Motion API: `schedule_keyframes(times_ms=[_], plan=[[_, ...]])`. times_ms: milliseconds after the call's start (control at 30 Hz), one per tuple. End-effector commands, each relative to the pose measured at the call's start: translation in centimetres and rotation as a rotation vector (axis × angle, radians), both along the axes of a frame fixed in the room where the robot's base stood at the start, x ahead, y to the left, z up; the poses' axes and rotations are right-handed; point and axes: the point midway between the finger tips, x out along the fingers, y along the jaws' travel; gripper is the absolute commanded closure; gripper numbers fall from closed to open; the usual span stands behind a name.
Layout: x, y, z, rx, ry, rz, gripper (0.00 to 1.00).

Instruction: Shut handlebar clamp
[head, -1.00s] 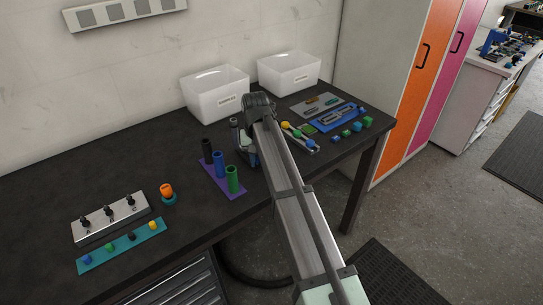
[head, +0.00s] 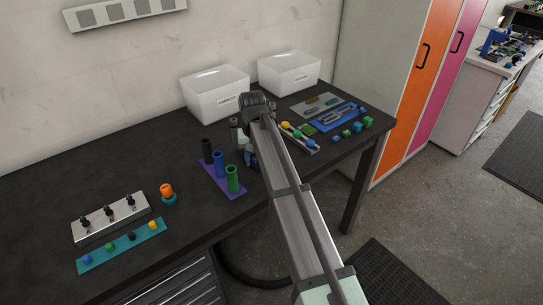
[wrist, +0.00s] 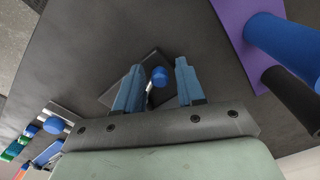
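In the wrist view, a dark square base (wrist: 116,93) lies on the bench, with a blue round knob (wrist: 159,74) and a thin pale metal piece beside it. This looks like the handlebar clamp, but its jaw cannot be made out. My gripper (wrist: 158,70) is open above it, with its two blue fingers apart on either side of the knob. No contact is clear. In the head view my gripper (head: 243,150) points down at the bench, right of the coloured tubes, and the arm hides most of the clamp.
A purple strip (head: 209,176) with black, blue and green upright tubes (head: 233,179) stands close on the left. A rail with coloured knobs (head: 299,137) and a blue tray (head: 322,124) lie to the right. Two white bins (head: 213,97) stand behind.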

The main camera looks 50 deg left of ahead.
Motion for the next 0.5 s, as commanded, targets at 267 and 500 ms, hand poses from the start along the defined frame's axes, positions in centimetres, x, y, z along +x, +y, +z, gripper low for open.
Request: schedule_keyframes(times_ms=[267, 500], plan=[[0.0, -0.2, 0.2, -0.003, 0.001, -0.001, 0.62], [0.0, -0.2, 1.7, -0.003, 0.001, -0.002, 0.62]])
